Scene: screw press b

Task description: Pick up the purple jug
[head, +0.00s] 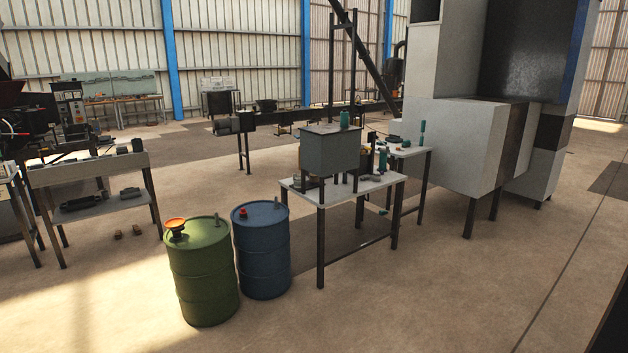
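I cannot make out a purple jug in the head view. The small items on the white-topped table (375,192) in the middle are tiny, and some are partly hidden behind a grey metal box (330,150). A teal container (344,119) stands on top of that box. Another teal item (422,133) stands upright on a second table behind. My gripper is not in view.
A green drum (202,275) with an orange funnel (175,225) and a blue drum (263,255) stand left of the table. A large grey machine (455,145) stands at right. A grey workbench (90,170) is at left. The front floor is clear.

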